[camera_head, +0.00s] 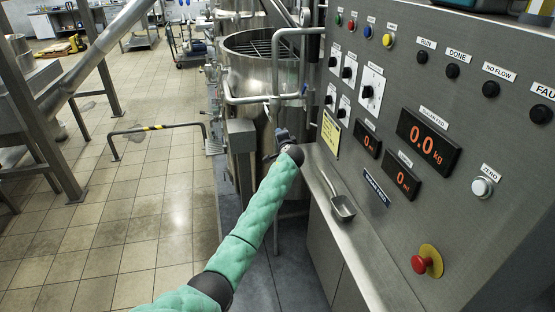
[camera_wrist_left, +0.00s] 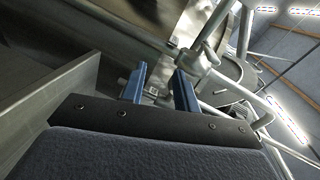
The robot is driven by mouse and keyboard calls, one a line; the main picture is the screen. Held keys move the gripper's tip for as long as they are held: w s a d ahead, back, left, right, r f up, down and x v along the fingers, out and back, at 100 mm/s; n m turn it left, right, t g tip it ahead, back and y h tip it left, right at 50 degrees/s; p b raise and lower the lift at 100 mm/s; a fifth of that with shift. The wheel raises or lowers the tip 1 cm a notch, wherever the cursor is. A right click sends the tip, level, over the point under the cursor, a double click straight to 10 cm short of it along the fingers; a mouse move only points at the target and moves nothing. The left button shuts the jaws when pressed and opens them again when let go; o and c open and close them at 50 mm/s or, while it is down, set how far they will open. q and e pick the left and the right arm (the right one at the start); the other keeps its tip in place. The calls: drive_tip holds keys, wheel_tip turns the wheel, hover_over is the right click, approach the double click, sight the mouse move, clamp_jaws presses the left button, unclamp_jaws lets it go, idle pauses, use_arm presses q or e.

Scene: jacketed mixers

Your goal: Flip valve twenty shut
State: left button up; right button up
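I cannot read a label for valve twenty in either view. A small blue part (camera_head: 304,88) sits on the pipework at the right side of the steel jacketed mixer (camera_head: 262,75); I cannot tell if it is a valve handle. My left gripper (camera_head: 282,136), at the end of the green-sleeved arm, is in front of the mixer, beside the control panel's ledge. In the left wrist view its two blue fingers (camera_wrist_left: 160,88) are apart with nothing clearly held. Pipes (camera_wrist_left: 213,50) and a small pale tag (camera_wrist_left: 152,91) show beyond them. My right gripper is out of view.
The control panel (camera_head: 450,55) with buttons and displays fills the right. A metal scoop (camera_head: 342,206) lies on its steel ledge (camera_head: 375,265). A low barrier rail (camera_head: 150,129) stands on the left. The tiled floor (camera_head: 150,215) there is mostly clear.

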use_arm(q)
drive_tip(key=s+a+f+n+g+h, duration=0.1)
drive_tip(key=s+f+n, duration=0.2)
drive_tip(key=f, duration=0.5)
drive_tip(key=shift+g+h, duration=0.3)
drive_tip(key=shift+h, duration=0.1)
drive_tip(key=shift+s, duration=0.1)
